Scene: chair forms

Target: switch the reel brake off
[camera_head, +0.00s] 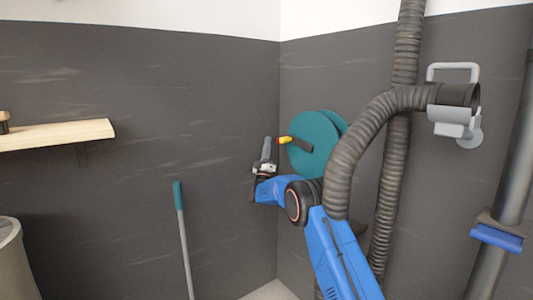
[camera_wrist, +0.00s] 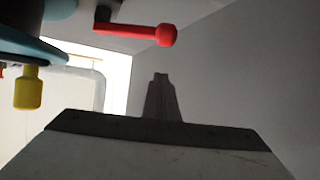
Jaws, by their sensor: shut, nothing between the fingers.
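The reel (camera_head: 312,158), with teal discs, is on the wall right of the room corner. A dark crank arm (camera_head: 303,145) with a yellow knob (camera_head: 285,140) crosses its face; some red shows at the knob's left end. In the wrist view a red lever with a round end (camera_wrist: 150,34), apparently the reel brake, reaches across the top. The yellow knob (camera_wrist: 28,88) hangs at the left below a teal disc edge (camera_wrist: 28,45). My gripper (camera_head: 267,142) is shut and empty, left of the reel, pointing up. In the wrist view its fingertips (camera_wrist: 161,76) are below the red lever, apparently apart from it.
A thick ribbed hose (camera_head: 350,150) arches in front of the reel's right side to a grey wall bracket (camera_head: 452,115). A teal-gripped pole (camera_head: 180,215) stands left. A wooden shelf (camera_head: 60,134) and a bin (camera_head: 12,250) are far left.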

